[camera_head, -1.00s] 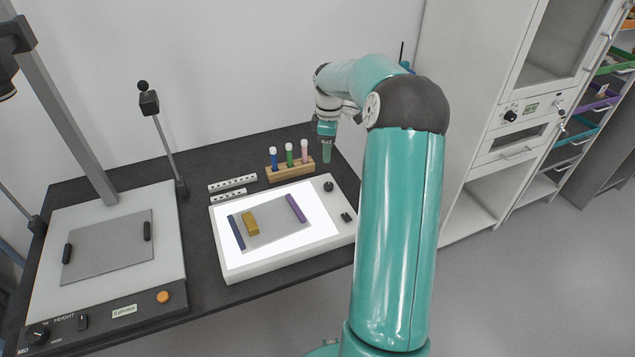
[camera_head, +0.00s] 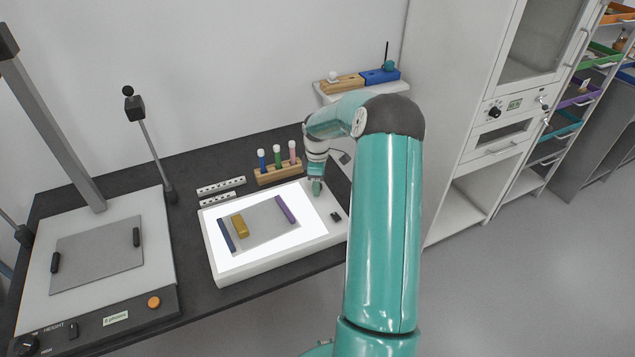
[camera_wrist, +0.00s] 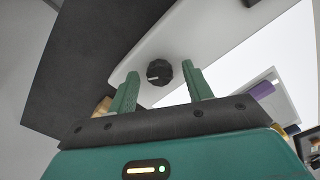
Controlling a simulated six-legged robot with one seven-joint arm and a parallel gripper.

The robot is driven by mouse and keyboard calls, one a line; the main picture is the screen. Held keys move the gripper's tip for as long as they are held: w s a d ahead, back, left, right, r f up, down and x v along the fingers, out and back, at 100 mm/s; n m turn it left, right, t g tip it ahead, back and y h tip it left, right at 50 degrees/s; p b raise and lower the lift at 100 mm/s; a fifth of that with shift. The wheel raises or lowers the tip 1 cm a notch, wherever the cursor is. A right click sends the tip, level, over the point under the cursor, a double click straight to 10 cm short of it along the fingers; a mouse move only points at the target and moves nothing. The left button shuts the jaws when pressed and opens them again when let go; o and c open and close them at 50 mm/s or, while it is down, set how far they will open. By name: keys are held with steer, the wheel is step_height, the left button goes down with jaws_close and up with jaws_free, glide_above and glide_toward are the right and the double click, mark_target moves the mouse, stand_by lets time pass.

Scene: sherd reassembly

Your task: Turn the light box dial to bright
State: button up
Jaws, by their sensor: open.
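The light box (camera_head: 290,262) is a white slab on the dark table with a lit white panel. Its round black dial (camera_wrist: 159,72) shows in the wrist view, with a pale pointer mark on it. My gripper (camera_wrist: 160,85) is open, with one green finger on each side of the dial in that view. I cannot tell whether the fingers touch it. In the head view my gripper (camera_head: 317,188) is at the light box's upper right corner and hides the dial. A second small black control (camera_head: 336,216) sits nearer the box's right edge.
On the panel lie a grey sheet (camera_head: 262,228), a blue bar (camera_head: 226,235), a yellow block (camera_head: 240,225) and a purple bar (camera_head: 285,209). A copy stand (camera_head: 100,215) is at left.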

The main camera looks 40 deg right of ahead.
steer(key=c, duration=1)
steer(key=shift+o, duration=0.2)
